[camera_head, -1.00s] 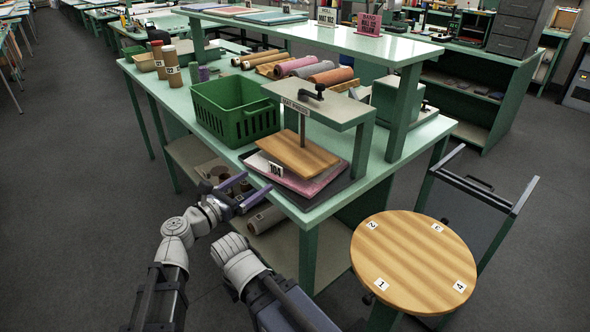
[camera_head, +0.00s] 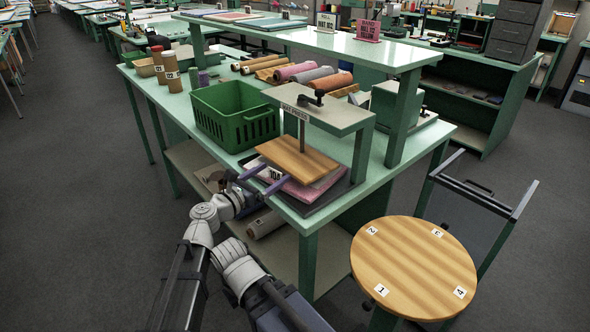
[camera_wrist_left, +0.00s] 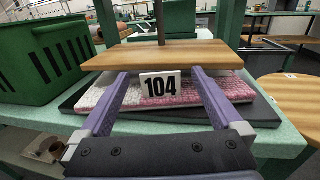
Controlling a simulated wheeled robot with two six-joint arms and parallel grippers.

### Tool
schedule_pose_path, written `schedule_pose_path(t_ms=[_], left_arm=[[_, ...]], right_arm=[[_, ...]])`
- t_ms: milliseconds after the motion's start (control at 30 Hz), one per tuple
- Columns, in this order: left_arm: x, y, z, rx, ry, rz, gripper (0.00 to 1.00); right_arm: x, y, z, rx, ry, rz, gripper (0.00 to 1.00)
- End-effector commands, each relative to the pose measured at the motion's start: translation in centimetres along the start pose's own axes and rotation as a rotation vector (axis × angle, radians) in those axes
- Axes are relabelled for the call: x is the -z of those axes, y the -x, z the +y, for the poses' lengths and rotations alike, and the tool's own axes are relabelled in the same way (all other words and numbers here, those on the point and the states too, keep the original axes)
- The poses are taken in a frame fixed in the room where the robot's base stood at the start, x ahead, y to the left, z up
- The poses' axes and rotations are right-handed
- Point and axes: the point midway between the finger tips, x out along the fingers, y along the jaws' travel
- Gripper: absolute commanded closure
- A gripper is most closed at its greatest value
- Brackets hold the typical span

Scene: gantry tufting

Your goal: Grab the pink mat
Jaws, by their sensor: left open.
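The pink mat (camera_head: 312,191) lies on a dark base under the wooden plate (camera_head: 297,157) of the press. In the left wrist view its speckled pink and white front edge (camera_wrist_left: 238,90) sticks out, with a white tag reading 104 (camera_wrist_left: 160,86) at its front. My left gripper (camera_head: 267,176) is open at the mat's front edge. In the left wrist view its two purple fingers (camera_wrist_left: 160,76) stand on either side of the tag, apart from each other, with the plate just beyond. I cannot tell whether they touch the mat. My right gripper is not in view.
A green crate (camera_head: 232,113) stands on the table just left of the press. The press's grey-green frame (camera_head: 330,112) rises over the plate. Rolls (camera_head: 310,73) lie behind. A round wooden stool (camera_head: 412,265) and a cart stand to the right.

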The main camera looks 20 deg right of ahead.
Motion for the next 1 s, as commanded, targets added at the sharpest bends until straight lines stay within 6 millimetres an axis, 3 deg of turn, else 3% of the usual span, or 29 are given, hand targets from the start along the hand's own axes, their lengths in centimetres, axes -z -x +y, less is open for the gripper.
schedule_pose_path(t_ms=[133, 1000], left_arm=[[0.00, 0.09, -0.02, 0.000, 0.000, 0.000, 0.01], [-0.01, 0.12, -0.02, 0.000, 0.000, 0.000, 0.97]], right_arm=[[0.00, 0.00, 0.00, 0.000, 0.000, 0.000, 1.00], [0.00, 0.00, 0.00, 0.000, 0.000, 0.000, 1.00]])
